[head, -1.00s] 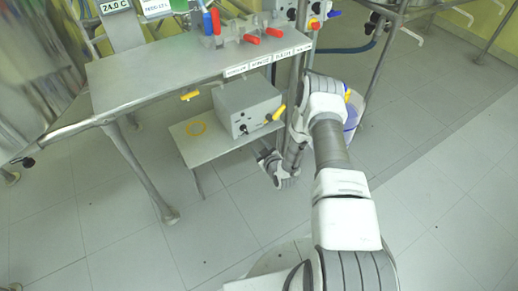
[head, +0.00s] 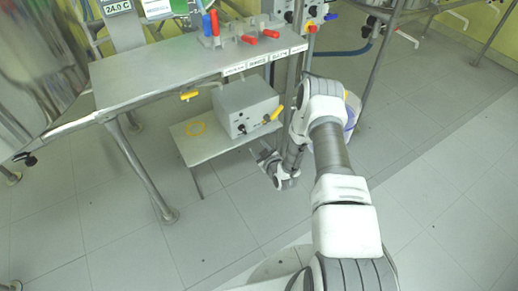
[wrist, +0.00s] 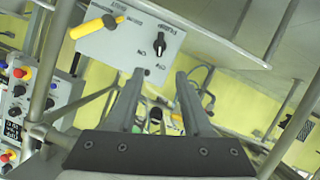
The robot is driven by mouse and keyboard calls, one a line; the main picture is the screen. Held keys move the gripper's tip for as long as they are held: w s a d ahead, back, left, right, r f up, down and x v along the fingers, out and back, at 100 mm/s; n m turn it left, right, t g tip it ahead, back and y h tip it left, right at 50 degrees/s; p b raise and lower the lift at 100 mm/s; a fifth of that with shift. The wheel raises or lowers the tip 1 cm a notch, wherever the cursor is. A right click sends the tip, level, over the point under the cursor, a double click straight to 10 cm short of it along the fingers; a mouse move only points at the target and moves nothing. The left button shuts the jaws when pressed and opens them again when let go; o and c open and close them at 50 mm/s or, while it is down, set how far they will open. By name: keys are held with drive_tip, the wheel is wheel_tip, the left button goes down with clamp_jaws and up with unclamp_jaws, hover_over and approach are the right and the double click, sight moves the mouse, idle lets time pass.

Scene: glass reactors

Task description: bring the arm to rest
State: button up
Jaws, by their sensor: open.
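My gripper (wrist: 160,95) shows in the wrist view as two long grey fingers, apart, with nothing between them. In the head view my gripper (head: 262,155) is small and partly hidden by my wrist, just right of a low shelf. A grey control box (head: 246,106) stands on that shelf, with a yellow handle at its right. In the wrist view the control box (wrist: 135,35) fills the upper middle, beyond the fingertips, with a black knob and a yellow handle. I cannot tell how far the fingertips are from it.
A steel table (head: 160,75) with red and blue handled valves stands above the low shelf (head: 212,140). A blue-white container (head: 350,110) is partly hidden behind my arm. Steel posts rise near it. The tiled floor (head: 440,210) at right is clear.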

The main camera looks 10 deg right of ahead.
idle(0.3)
wheel_tip(320, 180, up, 28)
drive_tip(key=w+d+m+g+h, duration=0.1)
drive_tip(key=d+g+h, duration=0.1)
drive_tip(key=g, duration=0.1)
drive_tip(key=s+r+m+g+h, duration=0.1)
drive_tip(key=s+r+m+g, duration=0.2)
drive_tip(key=s+r, duration=1.2)
drive_tip(key=s+a+r+m+g, duration=0.1)
drive_tip(key=s+a+r, duration=0.1)
drive_tip(key=s, duration=0.9)
drive_tip(key=s+a+r+m+g, duration=0.1)
drive_tip(key=s+r, duration=0.1)
drive_tip(key=s, duration=0.8)
wheel_tip(320, 180, up, 24)
drive_tip(key=p, duration=2.4)
drive_tip(key=shift+s, duration=0.35)
